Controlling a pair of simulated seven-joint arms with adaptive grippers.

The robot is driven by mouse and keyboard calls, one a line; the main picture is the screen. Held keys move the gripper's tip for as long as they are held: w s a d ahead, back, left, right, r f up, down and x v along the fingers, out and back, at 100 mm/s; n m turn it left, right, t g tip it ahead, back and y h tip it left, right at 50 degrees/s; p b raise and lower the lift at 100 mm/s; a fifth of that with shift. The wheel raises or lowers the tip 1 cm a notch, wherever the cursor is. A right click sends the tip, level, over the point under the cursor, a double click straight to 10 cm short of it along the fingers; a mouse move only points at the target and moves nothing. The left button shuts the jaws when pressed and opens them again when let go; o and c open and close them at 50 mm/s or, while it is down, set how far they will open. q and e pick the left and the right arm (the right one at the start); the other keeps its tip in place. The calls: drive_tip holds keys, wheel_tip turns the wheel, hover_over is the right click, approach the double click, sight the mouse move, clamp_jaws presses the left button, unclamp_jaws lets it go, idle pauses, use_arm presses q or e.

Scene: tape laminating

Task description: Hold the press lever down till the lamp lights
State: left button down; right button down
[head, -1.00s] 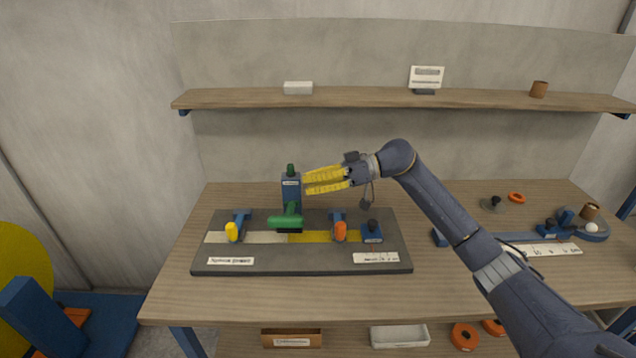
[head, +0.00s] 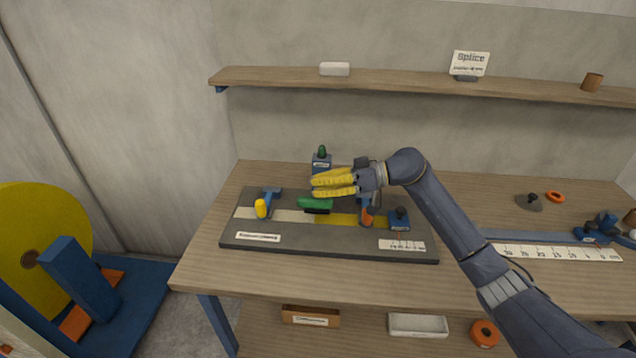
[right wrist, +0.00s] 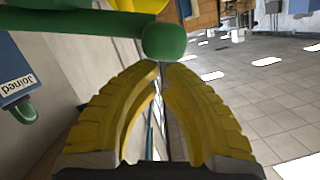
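The green press lever (head: 314,203) sits over the tape strip on the dark fixture board (head: 330,246). In the right wrist view its rounded green end (right wrist: 165,40) is just beyond my fingertips; I cannot tell whether they touch. My right gripper (head: 313,187) is above the lever in the head view, its yellow finger tips close together with nothing visible between them. The green lamp (head: 322,151) tops a blue post behind the lever. It also shows in the right wrist view (right wrist: 25,112), by a label reading "Joined", and does not visibly glow. My left gripper is out of view.
A yellow-knobbed clamp (head: 261,209) and an orange-knobbed clamp (head: 367,217) stand either side of the lever. A blue block (head: 400,221) is at the board's right. A shelf (head: 420,85) runs behind. The table front is clear.

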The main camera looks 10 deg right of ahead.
drive_tip(key=s+a+f+n+t, duration=0.1)
drive_tip(key=s+f+n, duration=0.2)
drive_tip(key=f, duration=0.5)
drive_tip(key=shift+s, duration=0.4)
drive_tip(key=shift+f+h, duration=0.3)
drive_tip(key=shift+f, duration=0.05)
idle(1.4)
idle(0.8)
drive_tip(key=s+d+r, duration=0.2)
drive_tip(key=d+r, duration=0.5)
drive_tip(key=d, duration=0.2)
drive_tip(key=shift+s+d+r, duration=0.2)
drive_tip(key=shift+r, duration=0.05)
idle(0.3)
